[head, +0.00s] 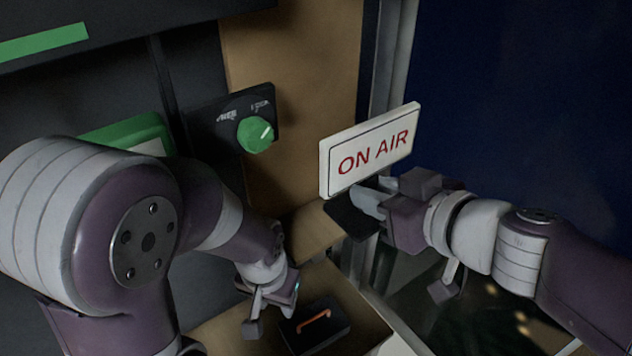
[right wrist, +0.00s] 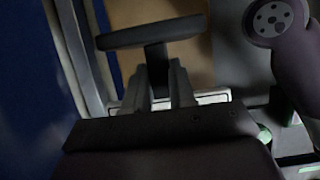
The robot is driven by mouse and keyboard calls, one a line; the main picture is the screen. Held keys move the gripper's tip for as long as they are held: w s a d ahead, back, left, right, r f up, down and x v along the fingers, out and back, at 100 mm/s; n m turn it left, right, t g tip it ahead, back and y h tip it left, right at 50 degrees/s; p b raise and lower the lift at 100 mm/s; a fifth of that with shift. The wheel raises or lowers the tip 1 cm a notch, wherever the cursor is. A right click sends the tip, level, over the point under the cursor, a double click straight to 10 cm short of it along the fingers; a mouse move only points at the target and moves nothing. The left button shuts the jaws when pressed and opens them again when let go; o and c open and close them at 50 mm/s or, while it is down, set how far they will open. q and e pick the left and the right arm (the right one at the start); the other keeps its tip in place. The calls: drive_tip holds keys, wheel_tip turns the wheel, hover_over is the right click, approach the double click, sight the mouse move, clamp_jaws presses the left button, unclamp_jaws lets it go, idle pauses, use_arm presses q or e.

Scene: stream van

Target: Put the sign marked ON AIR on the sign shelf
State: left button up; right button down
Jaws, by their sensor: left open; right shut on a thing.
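The white sign with red ON AIR lettering (head: 370,152) is upright in the head view, in front of the tan panel and the metal post. My right gripper (head: 372,200) is shut on its dark lower part, just under the white board. The right wrist view shows the dark stem (right wrist: 156,62) of the sign between the fingers (right wrist: 160,88), with a dark flat foot (right wrist: 150,32) beyond them. My left gripper (head: 272,306) is open and empty, low in the middle of the head view. I cannot clearly pick out the sign shelf.
A black block with an orange handle (head: 315,322) lies in a tan tray-like space by my left gripper. A green knob (head: 255,135) on a dark plate is on the wall left of the sign. A green-framed box (head: 128,131) is partly hidden by my left arm.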

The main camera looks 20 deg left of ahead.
drive_tip(key=shift+a+f, duration=0.15)
drive_tip(key=shift+a, duration=0.05)
drive_tip(key=a+f+b, duration=0.1)
drive_tip(key=w+a+f+b, duration=0.1)
drive_tip(key=shift+w+a+f, duration=0.1)
drive_tip(key=shift+w+f, duration=0.2)
drive_tip(key=x, duration=0.3)
drive_tip(key=b+x, duration=0.1)
drive_tip(key=x, duration=0.2)
drive_tip(key=w+d+b+x, duration=0.1)
drive_tip(key=x, duration=0.2)
drive_tip(key=shift+f, duration=0.25)
drive_tip(key=f+b, duration=0.1)
drive_tip(key=s+f+b, duration=0.1)
drive_tip(key=f+b, duration=0.1)
drive_tip(key=shift+d+f, duration=0.2)
drive_tip(key=shift+f, duration=0.15)
drive_tip(key=shift+w+a, duration=0.15)
drive_tip(key=shift+w, duration=0.2)
drive_tip(key=shift+f, duration=0.15)
drive_tip(key=c, duration=0.8)
unclamp_jaws()
drive_tip(key=shift+s, duration=0.15)
drive_tip(key=shift+c, duration=0.2)
use_arm(q)
wheel_tip(320, 180, down, 6)
drive_tip(key=shift+s+d+f, duration=0.15)
drive_tip(key=shift+s+f, duration=0.05)
drive_tip(key=shift+s, duration=0.2)
